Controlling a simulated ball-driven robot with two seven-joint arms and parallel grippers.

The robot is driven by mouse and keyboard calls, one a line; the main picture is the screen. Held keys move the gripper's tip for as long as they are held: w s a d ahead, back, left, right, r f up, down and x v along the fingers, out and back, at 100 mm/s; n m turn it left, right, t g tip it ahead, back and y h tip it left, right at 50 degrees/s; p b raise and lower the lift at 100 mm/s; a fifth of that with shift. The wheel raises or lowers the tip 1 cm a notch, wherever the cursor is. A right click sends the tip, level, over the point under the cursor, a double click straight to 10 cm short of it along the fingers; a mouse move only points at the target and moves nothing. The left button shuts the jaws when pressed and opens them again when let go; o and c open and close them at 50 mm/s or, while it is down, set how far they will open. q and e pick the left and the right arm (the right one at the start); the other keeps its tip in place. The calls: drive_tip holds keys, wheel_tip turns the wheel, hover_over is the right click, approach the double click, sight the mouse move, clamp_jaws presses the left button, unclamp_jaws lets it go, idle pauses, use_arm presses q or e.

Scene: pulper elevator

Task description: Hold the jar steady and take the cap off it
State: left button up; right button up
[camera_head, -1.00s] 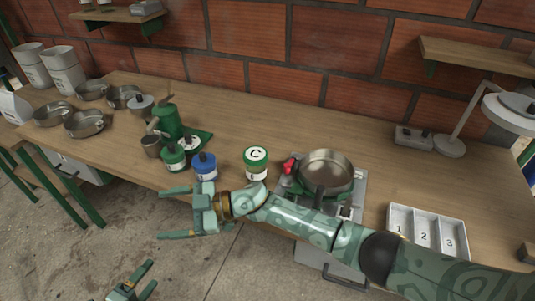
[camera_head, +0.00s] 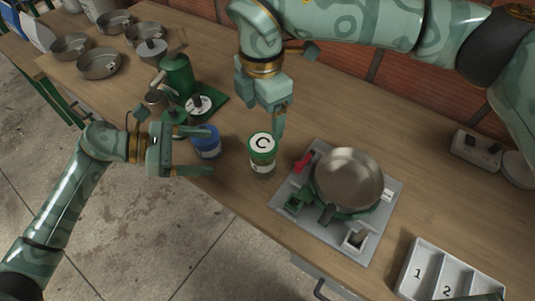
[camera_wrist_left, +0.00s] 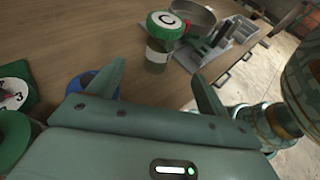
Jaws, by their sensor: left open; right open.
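The jar (camera_head: 261,167) stands upright on the wooden table, with a green cap (camera_head: 262,144) marked C on top. In the left wrist view the jar (camera_wrist_left: 157,55) is clear with the green cap (camera_wrist_left: 167,24) on it, beyond my fingers. My left gripper (camera_head: 211,154) is open and empty, left of the jar, its fingers pointing towards it and around the blue jar's area. It also shows in the left wrist view (camera_wrist_left: 158,80). My right gripper (camera_head: 262,128) is open, pointing down above and behind the cap; one finger is near the cap, and I cannot tell whether they touch.
A blue jar (camera_head: 206,142) stands beside my left fingers. A green pulper (camera_head: 177,75) stands behind it. A pan (camera_head: 347,178) sits on a stove right of the jar. A numbered tray (camera_head: 442,275) lies at the front right. The table's front edge is close.

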sight(263, 155)
use_arm(q)
drive_tip(key=x, duration=1.4)
drive_tip(key=shift+d+f, duration=0.1)
drive_tip(key=shift+d, duration=0.3)
use_arm(e)
drive_tip(key=shift+s+a, duration=0.15)
